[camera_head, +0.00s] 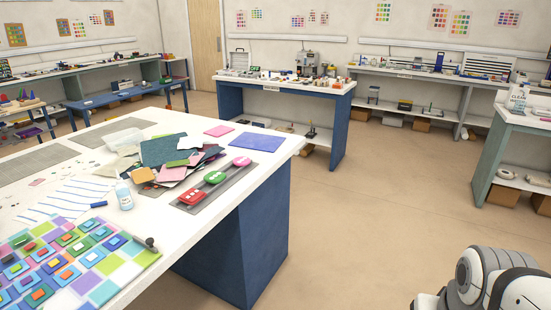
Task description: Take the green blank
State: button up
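A green blank (215,177) lies on a narrow dark grey strip (227,182) near the right edge of the white-topped table. It is between a red blank (192,196) on the nearer side and a pink blank (242,161) on the farther side. All three look thick, with small pale marks on top. A smaller green piece (177,163) lies on the pile of coloured sheets to the left. My gripper is not in view; only a white and grey part of my arm shows at the bottom right.
The white table (280,152) also holds a pile of sheets (160,150), a small bottle (124,196), a blue sheet (257,142) and a coloured tile panel (100,288). Open floor (370,220) lies to its right. A side bench (485,165) stands at the far right.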

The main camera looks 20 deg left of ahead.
aim_at(215, 177)
jog(key=i, duration=1.3)
jog(key=u, duration=1.8)
jog(key=i, duration=1)
jog(key=u, duration=0.2)
